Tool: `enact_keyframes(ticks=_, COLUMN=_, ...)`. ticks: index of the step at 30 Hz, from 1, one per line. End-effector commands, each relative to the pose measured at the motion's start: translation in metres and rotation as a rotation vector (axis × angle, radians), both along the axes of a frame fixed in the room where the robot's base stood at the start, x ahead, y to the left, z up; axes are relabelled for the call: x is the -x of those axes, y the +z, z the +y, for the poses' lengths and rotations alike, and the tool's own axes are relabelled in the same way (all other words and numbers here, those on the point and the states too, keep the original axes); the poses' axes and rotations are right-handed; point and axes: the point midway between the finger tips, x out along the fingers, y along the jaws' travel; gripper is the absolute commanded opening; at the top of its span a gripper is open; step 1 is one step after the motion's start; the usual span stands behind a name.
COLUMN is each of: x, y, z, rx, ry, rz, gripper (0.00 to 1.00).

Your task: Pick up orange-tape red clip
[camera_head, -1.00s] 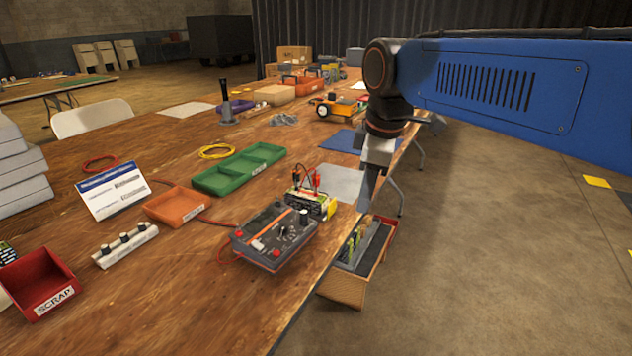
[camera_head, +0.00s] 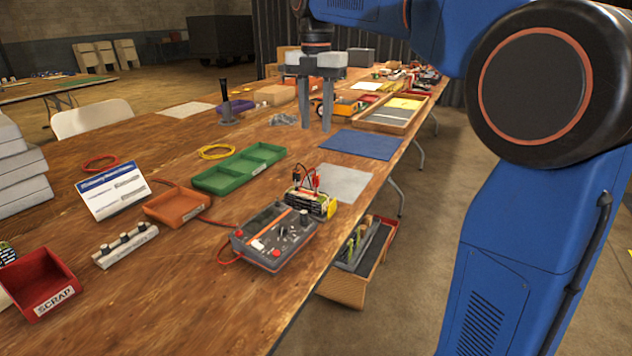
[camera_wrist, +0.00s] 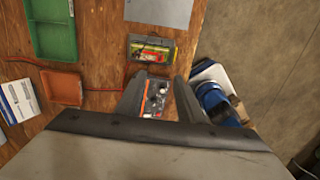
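A small battery (camera_head: 316,201) with a yellow and red label stands on the wooden table beside a grey pad. Red clips (camera_head: 315,179) and thin leads stand at its top; orange tape on a clip is too small to make out. The battery also shows in the wrist view (camera_wrist: 152,49), where its clips are not distinct. The grey charger (camera_head: 274,236) with an orange stripe sits just in front of it. My gripper (camera_head: 316,128) points down with its two fingers apart and empty, above the table. In the wrist view my fingers (camera_wrist: 160,82) frame the charger.
A green two-part tray (camera_head: 239,169), an orange tray (camera_head: 176,206) and a red scrap bin (camera_head: 40,283) stand left. A blue mat (camera_head: 362,144) lies behind the grey pad (camera_head: 343,183). A box (camera_head: 345,289) hangs low beside the table's right edge.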

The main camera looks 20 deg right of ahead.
Motion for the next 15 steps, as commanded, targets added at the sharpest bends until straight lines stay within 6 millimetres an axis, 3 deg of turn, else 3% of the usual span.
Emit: enact_keyframes(ticks=15, x=0.001, y=-0.089, z=-0.001, rx=0.0, ry=-0.003, rz=0.003, gripper=0.34)
